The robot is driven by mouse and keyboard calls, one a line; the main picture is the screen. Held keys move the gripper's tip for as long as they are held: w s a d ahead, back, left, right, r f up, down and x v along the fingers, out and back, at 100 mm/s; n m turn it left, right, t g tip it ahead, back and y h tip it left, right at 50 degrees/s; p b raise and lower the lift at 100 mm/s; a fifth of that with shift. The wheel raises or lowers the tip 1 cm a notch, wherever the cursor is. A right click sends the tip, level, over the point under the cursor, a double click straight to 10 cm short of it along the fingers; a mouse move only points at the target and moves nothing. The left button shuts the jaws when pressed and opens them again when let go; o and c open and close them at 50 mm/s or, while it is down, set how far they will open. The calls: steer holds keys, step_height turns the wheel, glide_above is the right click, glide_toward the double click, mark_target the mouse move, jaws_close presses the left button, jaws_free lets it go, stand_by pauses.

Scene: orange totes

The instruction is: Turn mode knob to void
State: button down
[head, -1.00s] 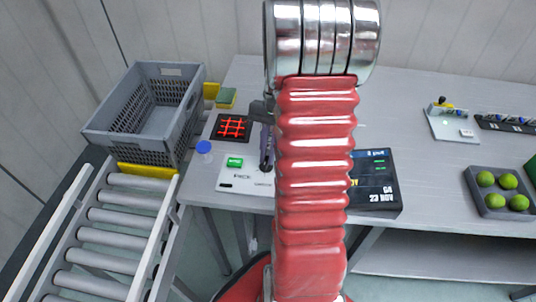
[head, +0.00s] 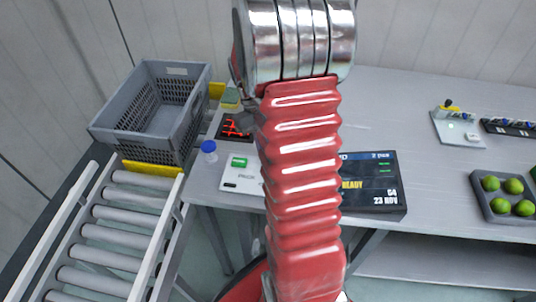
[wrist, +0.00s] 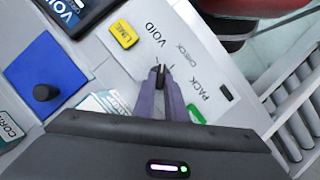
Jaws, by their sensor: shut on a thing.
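In the wrist view the white control panel (wrist: 190,75) carries the printed labels VOID, CHECK and PACK. The purple fingers of my gripper (wrist: 161,72) are closed around the knob, one on each side. Which label the knob points at is hard to tell. In the head view my red arm covers part of the panel (head: 238,180) and hides the knob and fingertips.

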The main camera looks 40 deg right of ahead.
steer(key=shift+a+n+h, duration=0.15)
steer(key=shift+n+h, duration=0.55)
steer(key=shift+n, duration=1)
steer(key=c, duration=1.8)
jaws_free()
steer(key=v, duration=1.3)
steer(key=shift+r, duration=0.35)
steer(key=shift+w+a, duration=0.1)
